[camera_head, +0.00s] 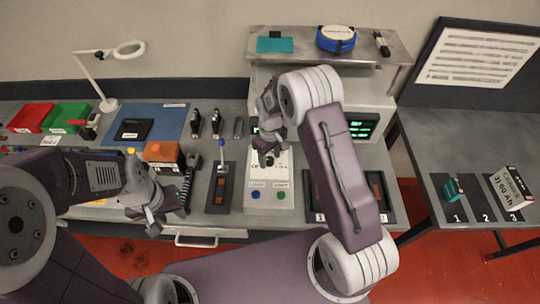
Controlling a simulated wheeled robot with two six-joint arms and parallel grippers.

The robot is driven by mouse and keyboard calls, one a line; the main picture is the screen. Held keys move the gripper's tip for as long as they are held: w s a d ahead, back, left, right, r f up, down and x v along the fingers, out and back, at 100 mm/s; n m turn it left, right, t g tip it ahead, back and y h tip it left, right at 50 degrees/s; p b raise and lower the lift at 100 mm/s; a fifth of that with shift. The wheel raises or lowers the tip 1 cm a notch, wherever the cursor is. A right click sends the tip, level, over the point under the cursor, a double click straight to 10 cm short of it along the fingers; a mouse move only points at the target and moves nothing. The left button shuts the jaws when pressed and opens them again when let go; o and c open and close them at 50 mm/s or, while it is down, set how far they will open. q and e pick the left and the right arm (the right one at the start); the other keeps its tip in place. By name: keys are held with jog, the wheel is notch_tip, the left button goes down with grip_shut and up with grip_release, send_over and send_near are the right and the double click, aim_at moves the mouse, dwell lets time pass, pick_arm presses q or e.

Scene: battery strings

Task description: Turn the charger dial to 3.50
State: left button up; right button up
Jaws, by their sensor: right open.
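The white control panel (267,203) stands at the centre of the bench, with a blue button (255,194) and a green button (281,194) near its front. A small dark knob, possibly the dial (269,161), shows in part on its upper half; its setting is too small to read. My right gripper (268,153) is open and points down over the panel's upper part. I cannot tell whether it touches the knob. My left gripper (154,222) hangs near the bench's front edge at left; its jaw opening is unclear.
A lever (221,158) stands left of the panel. A grey instrument with a green display (362,126) is behind my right arm. Red (32,117) and green (66,117) bins and a lamp (107,105) are at left. A side table (470,150) holds numbered slots.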

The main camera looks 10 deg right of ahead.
jog(key=shift+s+f, duration=0.1)
jog(key=shift+w+f, duration=0.1)
jog(key=shift+w, duration=0.1)
grip_shut()
